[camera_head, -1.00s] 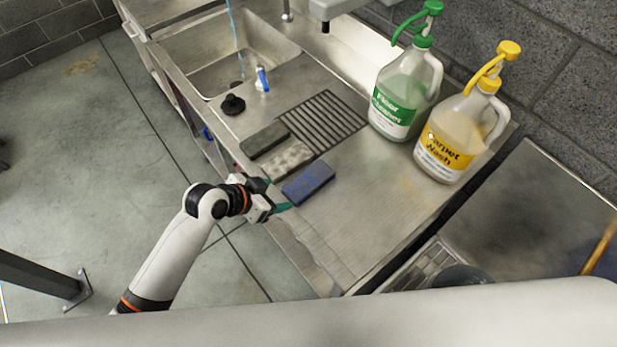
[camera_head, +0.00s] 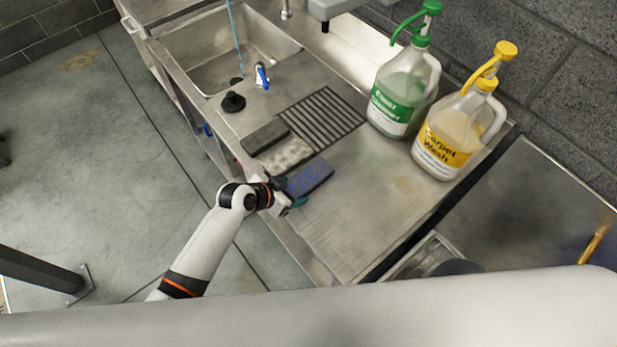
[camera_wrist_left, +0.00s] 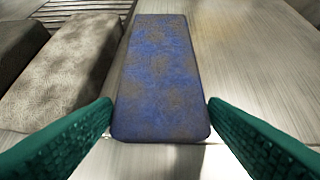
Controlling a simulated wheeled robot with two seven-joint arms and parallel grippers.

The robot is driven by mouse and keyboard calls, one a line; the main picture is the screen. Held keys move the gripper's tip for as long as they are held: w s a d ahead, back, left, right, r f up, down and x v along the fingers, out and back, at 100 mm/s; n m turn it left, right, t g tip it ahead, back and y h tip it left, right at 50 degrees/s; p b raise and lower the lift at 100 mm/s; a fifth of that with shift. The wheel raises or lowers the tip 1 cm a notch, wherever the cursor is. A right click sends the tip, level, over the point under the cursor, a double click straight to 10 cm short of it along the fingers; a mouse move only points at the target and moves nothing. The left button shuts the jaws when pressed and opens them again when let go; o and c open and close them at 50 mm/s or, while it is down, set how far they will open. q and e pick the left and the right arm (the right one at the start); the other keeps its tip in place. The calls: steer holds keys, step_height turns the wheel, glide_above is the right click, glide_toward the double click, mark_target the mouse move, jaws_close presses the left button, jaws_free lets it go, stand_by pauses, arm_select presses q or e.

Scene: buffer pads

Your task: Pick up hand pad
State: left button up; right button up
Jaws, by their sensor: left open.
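Three hand pads lie side by side on the steel counter: a dark grey pad (camera_head: 265,137), a light grey pad (camera_head: 287,155) and a blue pad (camera_head: 311,178) with brown stains. My left gripper (camera_head: 293,195) is at the near end of the blue pad. In the left wrist view the blue pad (camera_wrist_left: 161,80) runs straight ahead between the green fingertips (camera_wrist_left: 160,118). The fingers are open, one on each side of its near end, with small gaps. The light grey pad (camera_wrist_left: 68,62) lies just left of it. My right gripper is not in view.
A ribbed drain area (camera_head: 322,110) lies behind the pads. A green-topped jug (camera_head: 398,95) and a yellow-topped jug (camera_head: 455,135) stand at the back right. A sink (camera_head: 225,55) and a black stopper (camera_head: 233,102) are farther left. The counter right of the blue pad is clear.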

arm_select(q)
steer(key=shift+c, duration=0.4)
steer(key=c, duration=0.7)
step_height(320, 180, up, 10)
steer(key=shift+r+b, duration=0.1)
steer(key=shift+b, duration=0.6)
steer(key=shift+s, duration=0.1)
